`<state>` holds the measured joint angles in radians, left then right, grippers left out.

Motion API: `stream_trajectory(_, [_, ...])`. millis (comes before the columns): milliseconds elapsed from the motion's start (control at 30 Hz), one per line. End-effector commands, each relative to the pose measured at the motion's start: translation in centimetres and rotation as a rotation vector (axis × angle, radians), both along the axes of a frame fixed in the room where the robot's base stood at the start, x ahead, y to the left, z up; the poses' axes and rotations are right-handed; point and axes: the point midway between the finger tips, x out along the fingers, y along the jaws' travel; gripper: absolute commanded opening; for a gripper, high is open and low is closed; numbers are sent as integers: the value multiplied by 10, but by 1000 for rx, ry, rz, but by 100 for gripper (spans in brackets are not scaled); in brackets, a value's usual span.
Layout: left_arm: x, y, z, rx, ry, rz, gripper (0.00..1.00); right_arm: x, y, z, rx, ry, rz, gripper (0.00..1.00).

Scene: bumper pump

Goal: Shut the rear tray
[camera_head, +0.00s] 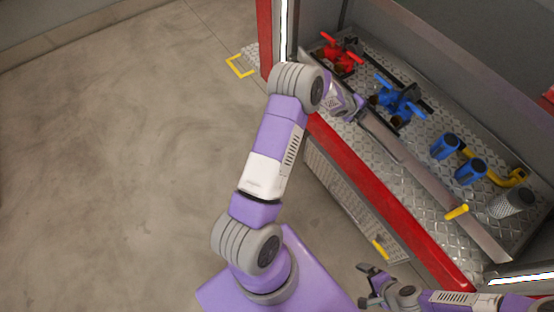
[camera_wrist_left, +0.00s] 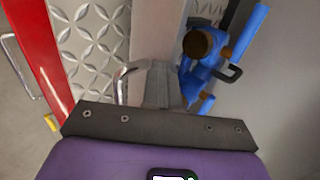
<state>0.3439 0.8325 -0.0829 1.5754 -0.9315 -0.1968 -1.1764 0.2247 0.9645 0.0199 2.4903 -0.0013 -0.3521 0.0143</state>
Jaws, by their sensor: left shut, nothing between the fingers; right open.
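The diamond-plate tray (camera_head: 400,137) lies behind the red beam, with a long grey wall (camera_head: 425,178) along its near side and a yellow tab (camera_head: 457,211) on that wall. I cannot tell for certain that this is the rear tray. My left gripper (camera_head: 352,110) is at the upper left end of the grey wall, shut and empty. In the left wrist view, its fingers (camera_wrist_left: 158,88) are over the grey wall (camera_wrist_left: 158,35); contact cannot be made out. My right gripper (camera_head: 372,286) is open and empty at the bottom, in front of the red beam.
A red valve (camera_head: 340,55), a blue valve (camera_head: 400,98), blue fittings (camera_head: 444,146) and a yellow pipe piece (camera_head: 510,178) stand on the plate. The red beam (camera_head: 390,215) runs along the front, above a diamond-plate panel (camera_head: 345,195).

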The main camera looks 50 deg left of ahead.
Motion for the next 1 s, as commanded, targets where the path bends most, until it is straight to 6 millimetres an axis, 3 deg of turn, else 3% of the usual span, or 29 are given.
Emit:
stream_trajectory(767, [4, -3, 4, -2, -14, -3, 0, 0, 0, -2, 0, 0, 0, 100])
stream_trajectory(1000, [-13, -9, 0, -1, -9, -15, 0, 0, 0, -19, 0, 0, 0, 100])
